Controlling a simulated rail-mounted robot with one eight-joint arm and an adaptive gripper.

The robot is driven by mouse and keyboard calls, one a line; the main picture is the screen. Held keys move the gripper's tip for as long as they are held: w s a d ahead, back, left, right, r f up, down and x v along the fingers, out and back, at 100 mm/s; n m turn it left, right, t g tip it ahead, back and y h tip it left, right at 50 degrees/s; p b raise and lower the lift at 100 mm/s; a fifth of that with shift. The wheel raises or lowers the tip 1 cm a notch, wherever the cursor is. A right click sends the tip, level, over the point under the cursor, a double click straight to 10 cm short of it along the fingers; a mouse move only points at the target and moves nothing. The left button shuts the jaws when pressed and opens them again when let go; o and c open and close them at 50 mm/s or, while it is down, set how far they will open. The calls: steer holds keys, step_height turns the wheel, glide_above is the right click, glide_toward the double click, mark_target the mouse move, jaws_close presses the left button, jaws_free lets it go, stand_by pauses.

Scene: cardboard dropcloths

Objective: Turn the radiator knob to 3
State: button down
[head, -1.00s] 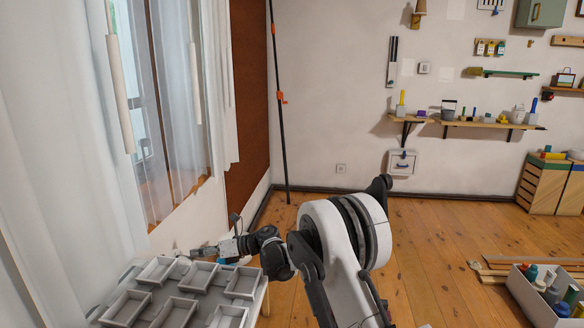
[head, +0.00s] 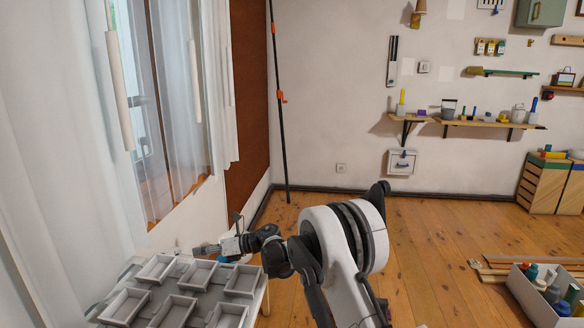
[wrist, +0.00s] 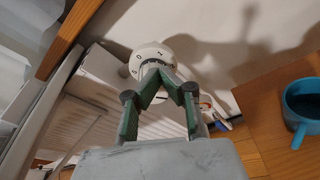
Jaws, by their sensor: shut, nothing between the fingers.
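The radiator knob (wrist: 150,55) is a round white dial at the top centre of the wrist view. Small dark digits show on its rim, with what looks like a 0 and a 1 near the top. My gripper (wrist: 154,74) has its green-sided fingers drawn together at the tips, right at the near side of the knob. Nothing shows between them. I cannot tell whether the tips touch the knob. In the head view my gripper (head: 203,249) is at the window wall, just above the trays. The knob cannot be made out there.
The white ribbed radiator (wrist: 85,122) lies left of the fingers in the wrist view. A blue cup (wrist: 300,108) stands on wood at the right. Several grey trays (head: 123,306) sit on a table below my gripper. A curtain (head: 60,150) hangs at the left.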

steer(key=shift+w, duration=0.1)
stand_by(0.3)
steer(key=shift+w+d+r, duration=0.1)
steer(key=shift+w+r, duration=0.1)
steer(key=d, duration=0.4)
steer(key=s+d, duration=0.1)
steer(key=shift+d, duration=0.4)
steer(key=a+f+m+t+y, duration=0.1)
steer(key=a+m, duration=0.5)
steer(key=m, duration=0.7)
steer(key=shift+w+f+t+y, duration=0.35)
steer(key=shift+t+y, duration=0.25)
steer(key=shift+t, duration=0.1)
